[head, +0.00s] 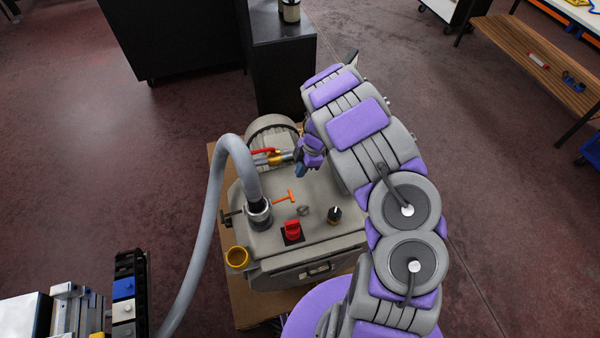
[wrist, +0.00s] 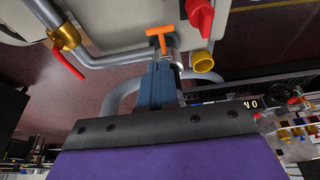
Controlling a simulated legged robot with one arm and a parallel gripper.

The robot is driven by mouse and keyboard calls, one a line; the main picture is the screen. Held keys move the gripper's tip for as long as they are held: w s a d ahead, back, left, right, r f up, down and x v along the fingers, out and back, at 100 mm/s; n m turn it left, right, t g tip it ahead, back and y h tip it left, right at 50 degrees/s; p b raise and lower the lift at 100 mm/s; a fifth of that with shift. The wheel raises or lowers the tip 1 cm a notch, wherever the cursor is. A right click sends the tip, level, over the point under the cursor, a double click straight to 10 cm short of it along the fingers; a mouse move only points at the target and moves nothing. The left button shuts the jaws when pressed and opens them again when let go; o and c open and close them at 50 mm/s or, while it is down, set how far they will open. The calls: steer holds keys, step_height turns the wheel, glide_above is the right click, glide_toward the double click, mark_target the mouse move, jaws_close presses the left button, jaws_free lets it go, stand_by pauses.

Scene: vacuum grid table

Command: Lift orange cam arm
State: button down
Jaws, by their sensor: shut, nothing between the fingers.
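The orange cam arm (head: 285,198) is a small T-shaped handle on top of the grey pump unit (head: 325,215), just right of the hose fitting. In the wrist view the orange cam arm (wrist: 159,38) appears just beyond my fingertips. My gripper (head: 299,171) is above the back of the unit, up and slightly right of the cam arm in the head view. Its blue fingers (wrist: 162,66) are shut and empty. I cannot tell the exact gap between fingertips and cam arm.
A grey hose (head: 207,210) arches from its fitting on the left. A red-handled brass valve (head: 275,157) lies behind, close to my gripper.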

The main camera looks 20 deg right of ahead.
mark_target(291, 195)
steer(key=x, duration=0.3)
steer(key=b+x, duration=0.1)
steer(key=x, duration=0.3)
steer(key=b+x, duration=0.1)
steer(key=x, duration=0.3)
steer(key=shift+d+f, duration=0.25)
steer(key=shift+f, duration=0.05)
steer(key=d+f+y+b, duration=0.1)
steer(key=f+y, duration=0.1)
steer(key=y, duration=0.1)
steer(key=shift+d+f+b, duration=0.1)
steer(key=shift+d+b, duration=0.1)
steer(key=shift+b, duration=0.15)
steer(key=shift+a, duration=0.15)
steer(key=p+v, duration=0.2)
steer(key=v, duration=1.5)
steer(key=shift+p, duration=0.3)
steer(key=shift+w, duration=0.1)
